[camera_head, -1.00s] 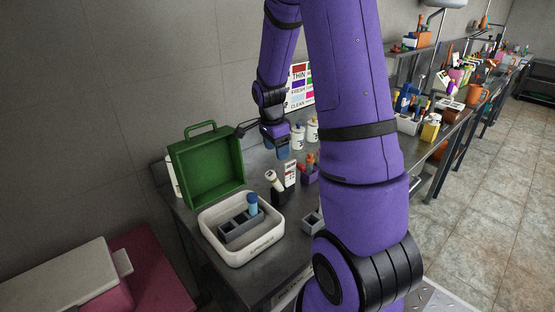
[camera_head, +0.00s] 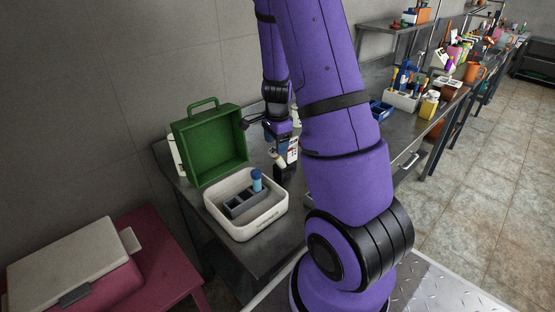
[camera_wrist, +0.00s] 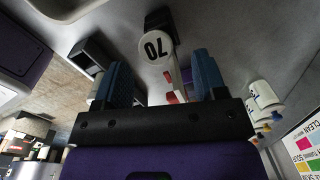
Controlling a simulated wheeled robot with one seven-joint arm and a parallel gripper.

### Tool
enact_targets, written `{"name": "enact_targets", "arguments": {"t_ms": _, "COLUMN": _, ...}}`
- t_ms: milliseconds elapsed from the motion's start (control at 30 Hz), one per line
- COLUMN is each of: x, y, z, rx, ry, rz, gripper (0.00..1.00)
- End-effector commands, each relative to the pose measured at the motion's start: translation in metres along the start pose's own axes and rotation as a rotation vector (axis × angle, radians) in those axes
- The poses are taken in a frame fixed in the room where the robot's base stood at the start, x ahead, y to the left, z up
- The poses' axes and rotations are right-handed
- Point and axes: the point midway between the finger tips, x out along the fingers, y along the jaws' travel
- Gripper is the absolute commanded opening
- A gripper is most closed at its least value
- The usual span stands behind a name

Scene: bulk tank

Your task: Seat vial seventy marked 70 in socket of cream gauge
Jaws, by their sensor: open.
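Vial seventy (camera_wrist: 155,46) shows its white cap marked 70 in the wrist view, standing tilted in a black holder (camera_wrist: 158,18). In the head view its pale top (camera_head: 278,159) is just below my gripper, above the black holder (camera_head: 285,174). My gripper (camera_wrist: 163,78) is open and empty, with its blue fingers either side of the line to the cap and the cap ahead of them. In the head view my gripper (camera_head: 276,146) is partly hidden. A cream-white tub (camera_head: 246,232), likely the cream gauge, holds a grey block (camera_head: 233,209) with square sockets and a blue-capped vial (camera_head: 257,180).
An open green case (camera_head: 210,145) stands behind the tub. White bottles (camera_wrist: 258,97) and a coloured sign (camera_wrist: 304,150) are at the right in the wrist view. A small grey open box (camera_wrist: 88,56) is at the left. A maroon table with a grey-lidded box (camera_head: 65,262) is at lower left.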

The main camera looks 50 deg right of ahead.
Motion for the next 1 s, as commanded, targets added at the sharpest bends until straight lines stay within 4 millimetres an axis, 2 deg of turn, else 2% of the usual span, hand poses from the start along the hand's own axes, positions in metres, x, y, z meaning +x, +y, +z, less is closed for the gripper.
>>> {"name": "enact_targets", "arguments": {"t_ms": 167, "x": 0.013, "y": 0.001, "z": -0.002, "rx": 0.001, "ry": 0.0, "rz": 0.003, "gripper": 0.65}}
{"name": "enact_targets", "arguments": {"t_ms": 433, "x": 0.047, "y": 0.002, "z": -0.006, "rx": 0.001, "ry": 0.0, "rz": 0.002, "gripper": 0.65}}
{"name": "enact_targets", "arguments": {"t_ms": 767, "x": 0.054, "y": 0.002, "z": -0.005, "rx": 0.0, "ry": 0.0, "rz": -0.001, "gripper": 0.65}}
{"name": "enact_targets", "arguments": {"t_ms": 867, "x": 0.053, "y": 0.002, "z": -0.005, "rx": 0.0, "ry": 0.0, "rz": -0.001, "gripper": 0.47}}
{"name": "enact_targets", "arguments": {"t_ms": 1000, "x": 0.053, "y": 0.002, "z": -0.005, "rx": 0.0, "ry": 0.0, "rz": -0.001, "gripper": 0.14}}
